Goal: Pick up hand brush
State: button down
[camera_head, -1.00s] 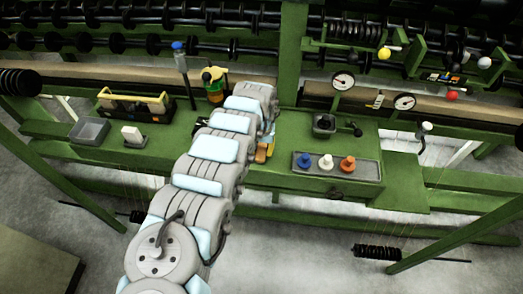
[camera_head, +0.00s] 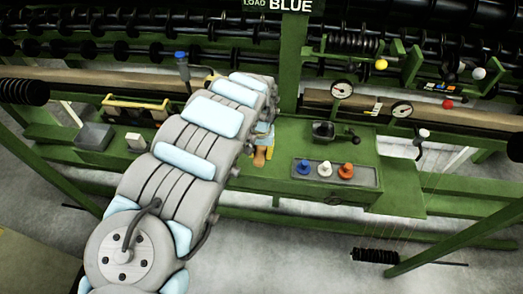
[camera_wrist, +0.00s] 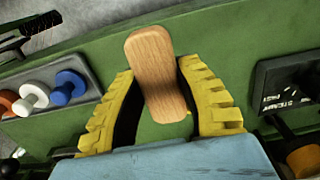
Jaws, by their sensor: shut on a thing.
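The hand brush (camera_wrist: 155,75) shows in the wrist view as a rounded wooden back; no bristles are visible. My gripper (camera_wrist: 158,82) has its two yellow fingers shut on the sides of the brush. Below it is the green bench top; I cannot tell how far the brush is above it. In the head view the brush (camera_head: 260,157) is a small brown piece at the end of my arm, near the bench's front edge. My arm hides most of the gripper there.
A tray (camera_head: 354,177) with blue, white and orange spools is to the right on the bench. A grey bin (camera_head: 94,137) and a yellow-handled toolbox (camera_head: 136,104) are at left. Gauges (camera_head: 402,110) and a rail of black spools stand behind.

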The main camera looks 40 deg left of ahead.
aim_at(258, 158)
jog(key=s+r+p, duration=0.1)
jog(key=s+d+r+p, duration=0.1)
jog(key=r+p, duration=0.1)
jog(key=s+d+r+p, duration=0.3)
jog(key=s+p, duration=0.4)
jog(key=p, duration=0.5)
jog(key=shift+d, duration=0.8)
